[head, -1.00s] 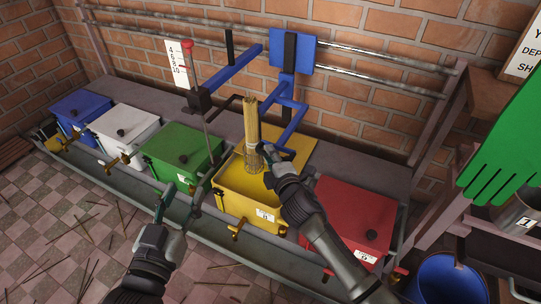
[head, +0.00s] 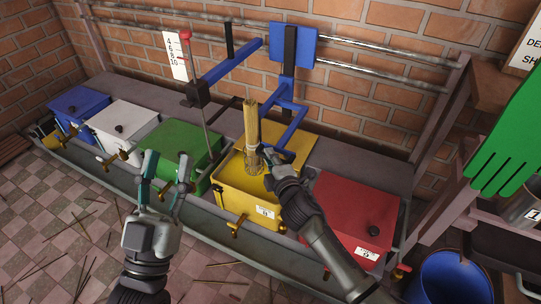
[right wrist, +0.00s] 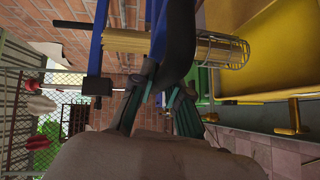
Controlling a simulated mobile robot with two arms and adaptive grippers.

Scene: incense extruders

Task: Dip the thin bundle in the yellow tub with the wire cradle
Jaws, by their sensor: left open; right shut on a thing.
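The thin bundle (head: 251,125) of tan sticks stands nearly upright, its lower end in the wire cradle (head: 254,162). Both are over the open mouth of the yellow tub (head: 235,200); I cannot tell how deep the cradle's bottom reaches. My right gripper (head: 270,158) is shut beside the bundle, seemingly on the cradle's dark handle. In the right wrist view the bundle (right wrist: 150,42) and the cradle's wire cage (right wrist: 237,52) lie sideways, close to the fingers. My left gripper (head: 167,170) is open and empty, in front of the green tub.
The green tub (head: 180,152), white tub (head: 122,132), blue tub (head: 80,112) and red tub (head: 345,220) are lidded. A rod with a red knob (head: 186,36) stands behind the left gripper. A blue frame (head: 290,105) rises behind the yellow tub, near its lid (head: 300,148).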

